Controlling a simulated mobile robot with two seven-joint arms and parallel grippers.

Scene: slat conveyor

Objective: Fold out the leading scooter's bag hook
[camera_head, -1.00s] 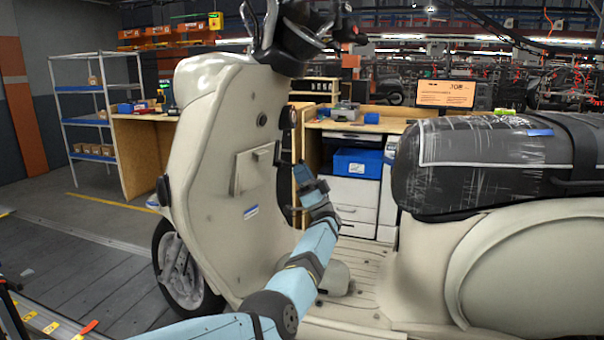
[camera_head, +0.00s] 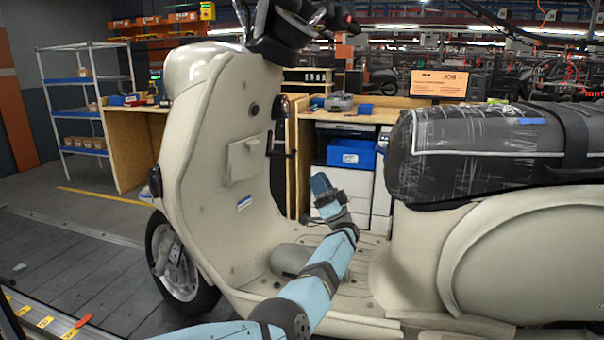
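The cream scooter (camera_head: 205,150) stands side-on, its front to the left. Its inner leg shield carries a square raised panel (camera_head: 241,163) with a small cream tab (camera_head: 252,143) at its upper edge; I cannot tell for sure whether this tab is the bag hook. A dark round lock (camera_head: 254,108) sits above it. My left gripper (camera_head: 321,183) is above the footboard (camera_head: 350,290), right of the leg shield and apart from the panel. It points up with nothing visible in it; its finger gap is not clear. My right gripper is out of view.
The seat (camera_head: 480,155), wrapped in dark plastic, bounds the right side. Handlebars (camera_head: 290,30) overhang the leg shield. A workbench (camera_head: 375,112) with a blue bin (camera_head: 351,153) stands behind. The space between leg shield and seat is open.

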